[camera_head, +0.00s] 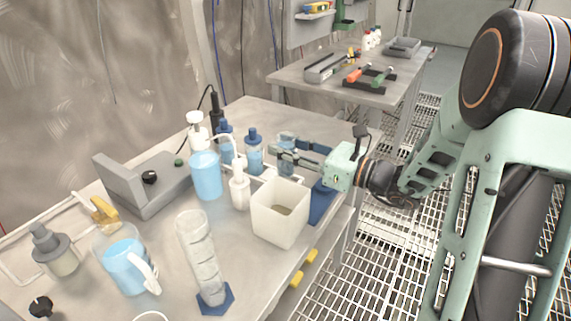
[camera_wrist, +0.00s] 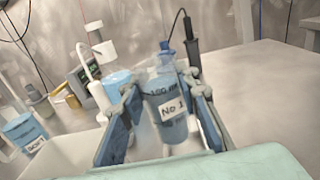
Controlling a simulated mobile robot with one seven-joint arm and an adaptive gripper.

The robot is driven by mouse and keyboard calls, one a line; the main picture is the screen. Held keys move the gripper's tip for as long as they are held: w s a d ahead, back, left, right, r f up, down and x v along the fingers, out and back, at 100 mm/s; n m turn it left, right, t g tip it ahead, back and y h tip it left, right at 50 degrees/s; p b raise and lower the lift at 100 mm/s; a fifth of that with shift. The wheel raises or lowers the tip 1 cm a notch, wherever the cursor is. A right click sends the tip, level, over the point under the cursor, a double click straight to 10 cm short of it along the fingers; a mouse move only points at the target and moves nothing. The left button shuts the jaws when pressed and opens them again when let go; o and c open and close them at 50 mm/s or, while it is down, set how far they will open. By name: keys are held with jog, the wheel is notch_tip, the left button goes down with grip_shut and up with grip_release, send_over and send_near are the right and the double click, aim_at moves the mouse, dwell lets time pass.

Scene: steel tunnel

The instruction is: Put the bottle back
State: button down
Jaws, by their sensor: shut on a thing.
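A blue-capped clear bottle with blue contents (camera_head: 254,157) is upright at the back middle of the bench. In the wrist view it carries a "No 1" label (camera_wrist: 173,108). My gripper (camera_head: 275,152) reaches in from the right, low over the bench. Its fingers lie on either side of the bottle in the wrist view (camera_wrist: 160,100) and are shut on it. I cannot tell whether its base touches the bench. A second blue-capped bottle (camera_head: 226,143) stands just behind and to the left.
A white square container (camera_head: 280,226) stands in front of my gripper. A blue wash bottle (camera_head: 206,177) and a small white bottle (camera_head: 239,190) stand close on the left. A tall cylinder (camera_head: 201,258) and a jug (camera_head: 126,265) stand nearer. The bench behind my gripper is mostly clear.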

jog(key=shift+w+f, duration=0.3)
jog(key=shift+f, duration=0.1)
jog(key=shift+w+f+b, duration=0.15)
jog(key=shift+f+b, duration=0.15)
jog(key=shift+f, duration=0.6)
jog(key=shift+w+f+b, duration=0.15)
jog(key=shift+f+b, duration=0.15)
jog(key=shift+f, duration=0.6)
jog(key=shift+f, duration=0.1)
jog(key=shift+f, duration=0.15)
jog(key=c, duration=1.5)
grip_release()
jog(key=shift+o, duration=0.2)
